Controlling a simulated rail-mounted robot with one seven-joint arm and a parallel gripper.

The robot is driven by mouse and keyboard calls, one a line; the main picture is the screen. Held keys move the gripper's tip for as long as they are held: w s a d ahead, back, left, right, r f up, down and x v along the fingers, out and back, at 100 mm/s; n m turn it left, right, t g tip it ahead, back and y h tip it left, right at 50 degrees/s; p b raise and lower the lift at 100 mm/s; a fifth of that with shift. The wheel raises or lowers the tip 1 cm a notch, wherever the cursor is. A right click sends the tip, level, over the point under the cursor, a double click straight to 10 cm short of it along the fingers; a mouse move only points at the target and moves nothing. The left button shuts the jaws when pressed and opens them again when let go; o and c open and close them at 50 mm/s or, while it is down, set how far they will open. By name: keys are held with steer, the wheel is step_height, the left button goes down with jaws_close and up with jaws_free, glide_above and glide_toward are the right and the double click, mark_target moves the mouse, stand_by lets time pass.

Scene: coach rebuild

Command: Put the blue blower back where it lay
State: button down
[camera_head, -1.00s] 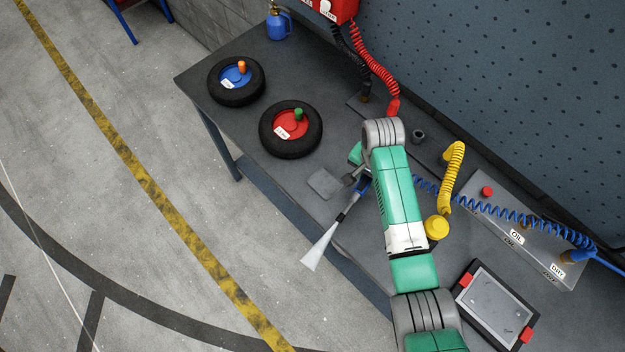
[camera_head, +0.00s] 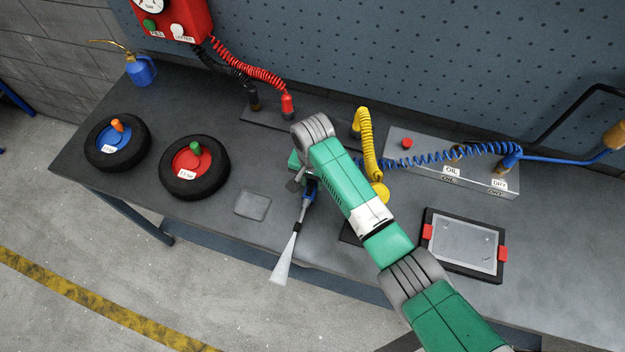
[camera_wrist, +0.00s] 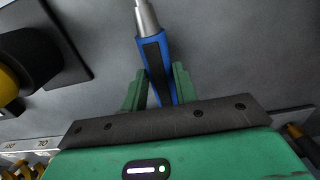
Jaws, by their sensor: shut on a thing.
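The blue blower (camera_head: 309,193) is in my gripper (camera_wrist: 160,88), with its nozzle pointing toward the front edge of the bench in the head view. In the wrist view the blower (camera_wrist: 155,62) shows a blue body with a black strip and a metal nozzle, between two green fingers. A pale cone (camera_head: 283,262) extends from the nozzle end, past the bench edge. A blue coiled hose (camera_head: 435,160) runs from behind my arm to the grey box marked OIL and DRY (camera_head: 450,177). My arm hides much of the gripper in the head view. The blower's height above the bench is unclear.
Two wheels, blue-hubbed (camera_head: 117,142) and red-hubbed (camera_head: 194,170), and a grey pad (camera_head: 252,205) lie left of my gripper. A yellow coiled hose (camera_head: 366,145) hangs close to my arm. A black-framed tray (camera_head: 464,243) lies right. Bare bench (camera_head: 560,250) shows at far right.

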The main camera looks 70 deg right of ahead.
steer(key=shift+f, duration=0.85)
stand_by(0.9)
steer(key=c, duration=1)
jaws_free()
steer(key=shift+r+p, duration=0.7)
steer(key=shift+r, duration=3.25)
